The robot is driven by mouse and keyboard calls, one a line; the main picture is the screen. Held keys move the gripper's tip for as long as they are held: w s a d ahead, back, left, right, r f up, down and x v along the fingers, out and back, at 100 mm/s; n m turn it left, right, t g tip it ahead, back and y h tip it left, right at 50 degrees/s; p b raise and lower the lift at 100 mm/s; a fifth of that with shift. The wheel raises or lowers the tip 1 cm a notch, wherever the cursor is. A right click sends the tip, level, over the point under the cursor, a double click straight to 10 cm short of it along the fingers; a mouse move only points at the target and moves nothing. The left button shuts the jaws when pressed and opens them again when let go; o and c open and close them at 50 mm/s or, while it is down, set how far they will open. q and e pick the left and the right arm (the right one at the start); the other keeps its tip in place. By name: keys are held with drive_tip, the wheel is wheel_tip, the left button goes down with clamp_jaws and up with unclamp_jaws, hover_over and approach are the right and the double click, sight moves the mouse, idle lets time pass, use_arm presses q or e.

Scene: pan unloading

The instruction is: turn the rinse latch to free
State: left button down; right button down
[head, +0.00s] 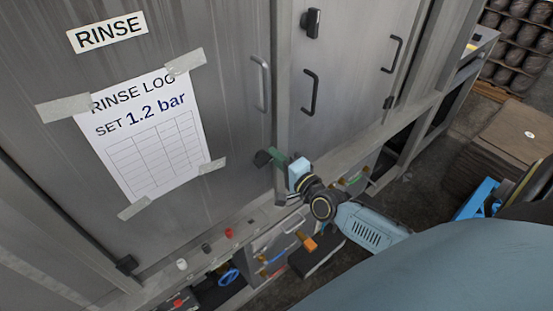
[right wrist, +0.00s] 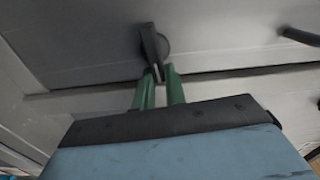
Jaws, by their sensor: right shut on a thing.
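The rinse door is the grey metal door with the RINSE sign (head: 107,32) and a taped rinse log sheet. Its dark latch (head: 262,158) sits near the lower right corner, partly hidden by my gripper. In the right wrist view the latch (right wrist: 152,42) has a round base and a lever pointing toward my gripper. My right gripper (head: 277,157) has green fingers, which also show in the right wrist view (right wrist: 160,76). They are shut on the lever's end. My left gripper is not in view.
Door handles (head: 261,83) and other dark latches (head: 311,22) stick out from the cabinet front. Brown stacked boards (head: 515,140) stand at the right.

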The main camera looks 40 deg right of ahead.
drive_tip(key=shift+f+m, duration=0.2)
drive_tip(key=shift+m, duration=0.3)
drive_tip(key=c, duration=1.4)
unclamp_jaws()
drive_tip(key=shift+c, duration=0.2)
drive_tip(key=s+d+b, duration=0.1)
drive_tip(key=s, duration=1.2)
drive_tip(key=shift+s, duration=0.2)
